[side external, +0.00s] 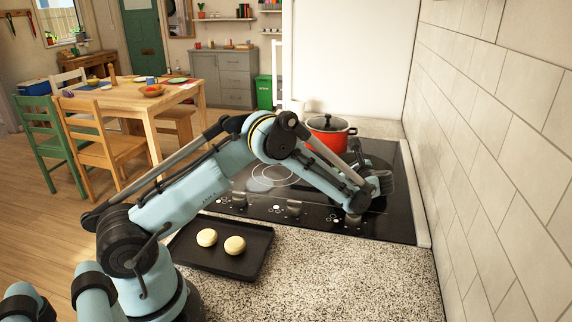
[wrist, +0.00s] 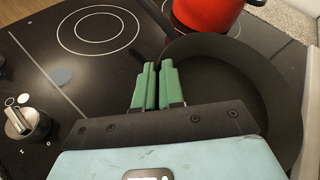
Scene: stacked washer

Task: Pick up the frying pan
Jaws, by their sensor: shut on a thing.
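The frying pan (wrist: 245,88) is dark and round and sits at the right of the wrist view, on the black cooktop. In the side view it is mostly hidden behind my arm and hard to tell from the dark cooktop. My gripper (wrist: 158,84) has green fingers, close together at the pan's left edge. They are shut on the pan, but the exact spot held is hard to see. In the side view my gripper (side external: 380,183) is low over the right part of the cooktop. I cannot tell whether the pan is clear of the surface.
A red pot (side external: 328,138) with a lid stands behind the pan, close to it in the wrist view (wrist: 207,10). The tiled wall (side external: 500,130) is close on the right. A black tray (side external: 215,260) with two pale round pieces lies on the speckled counter (side external: 330,285).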

